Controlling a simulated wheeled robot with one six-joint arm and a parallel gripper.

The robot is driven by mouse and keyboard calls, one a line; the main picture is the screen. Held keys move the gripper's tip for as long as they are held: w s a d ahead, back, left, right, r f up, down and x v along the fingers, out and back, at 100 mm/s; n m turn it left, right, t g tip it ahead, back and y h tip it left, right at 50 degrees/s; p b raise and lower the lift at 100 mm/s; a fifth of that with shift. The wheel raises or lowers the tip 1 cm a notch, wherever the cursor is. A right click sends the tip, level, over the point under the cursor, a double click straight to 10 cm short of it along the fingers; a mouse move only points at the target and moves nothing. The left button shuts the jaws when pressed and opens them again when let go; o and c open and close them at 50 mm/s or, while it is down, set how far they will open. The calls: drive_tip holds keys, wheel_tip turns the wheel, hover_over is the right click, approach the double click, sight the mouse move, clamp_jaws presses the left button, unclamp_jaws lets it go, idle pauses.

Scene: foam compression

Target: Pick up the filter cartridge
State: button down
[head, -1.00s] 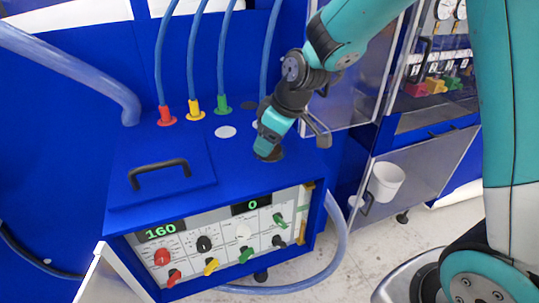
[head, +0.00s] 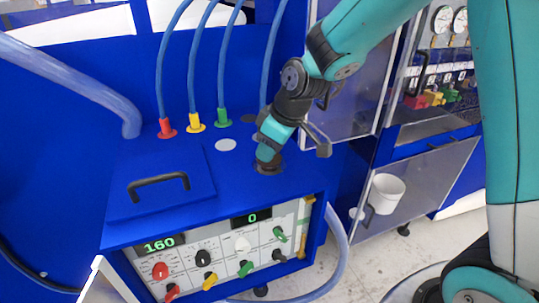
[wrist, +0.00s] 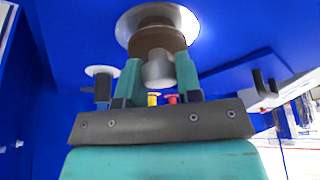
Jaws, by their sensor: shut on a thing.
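The filter cartridge (wrist: 157,40) is a brown cylinder with a grey knob at its near end. In the wrist view it stands in front of a pale round ring on the blue panel. My gripper (wrist: 158,72) has its two teal fingers closed on the sides of the knob. In the head view my gripper (head: 268,150) points down at the right of the blue top, and the brown cartridge (head: 269,167) shows just under it, partly hidden. I cannot tell whether the cartridge is clear of its opening.
Red (head: 166,129), yellow (head: 195,122) and green (head: 223,118) hose plugs stand behind, to the left. A lid with a black handle (head: 158,187) lies at the left. The control panel (head: 225,245) reads 160 and 0. A white bucket (head: 386,193) hangs at the right.

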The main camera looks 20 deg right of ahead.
wheel_tip(320, 180, up, 19)
drive_tip(key=b, duration=0.2)
idle(0.7)
